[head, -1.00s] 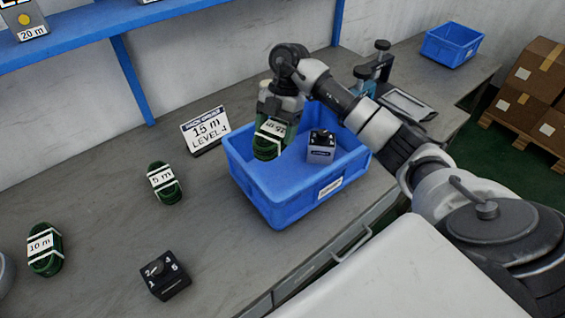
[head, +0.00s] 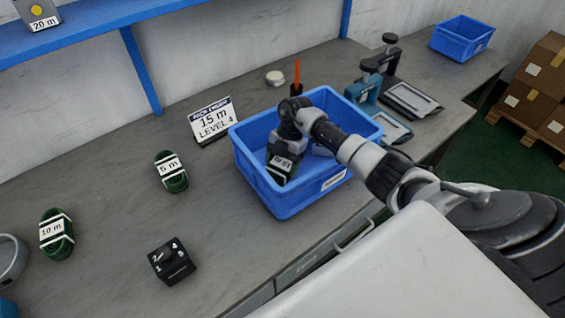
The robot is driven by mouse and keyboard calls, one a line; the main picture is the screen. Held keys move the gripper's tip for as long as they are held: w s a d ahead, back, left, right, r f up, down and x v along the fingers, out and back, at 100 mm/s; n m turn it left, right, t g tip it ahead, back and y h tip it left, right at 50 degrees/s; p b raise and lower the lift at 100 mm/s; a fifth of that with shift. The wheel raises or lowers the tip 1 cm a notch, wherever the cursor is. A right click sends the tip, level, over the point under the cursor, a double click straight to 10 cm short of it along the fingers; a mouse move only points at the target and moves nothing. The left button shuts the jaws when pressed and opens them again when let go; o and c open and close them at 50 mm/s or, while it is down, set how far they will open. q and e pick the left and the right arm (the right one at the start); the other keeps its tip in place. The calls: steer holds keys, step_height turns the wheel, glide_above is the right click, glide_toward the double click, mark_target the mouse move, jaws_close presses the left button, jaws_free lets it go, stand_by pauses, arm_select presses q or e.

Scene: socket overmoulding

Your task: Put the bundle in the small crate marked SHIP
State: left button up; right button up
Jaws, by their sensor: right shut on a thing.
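A green cable bundle with a white 15 m label (head: 280,166) is in the near-left part of a blue crate (head: 290,205) on the bench. My right gripper (head: 284,152) reaches down into this crate and is shut on the bundle, seen from above. Its fingertips are mostly hidden, and I cannot tell whether the bundle touches the crate floor. The crate has a white label (head: 334,179) on its front, too small to read. A grey box inside the crate is mostly hidden behind my right arm. My left gripper is not in view.
A sign reading 15 m LEVEL 4 (head: 212,122) stands left of the crate. Green bundles marked 5 m (head: 171,171) and 10 m (head: 56,234), and a black dial box (head: 171,262), lie left. Another blue crate (head: 461,40) is at the back right. Bench devices (head: 385,85) stand behind.

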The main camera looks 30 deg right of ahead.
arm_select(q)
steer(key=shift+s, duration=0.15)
arm_select(e)
steer(key=shift+r, duration=0.1)
steer(key=o, duration=1.1)
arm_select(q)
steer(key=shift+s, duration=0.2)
arm_select(e)
steer(key=shift+o, duration=0.2)
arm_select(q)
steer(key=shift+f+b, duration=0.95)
arm_select(e)
steer(key=v, duration=1.2)
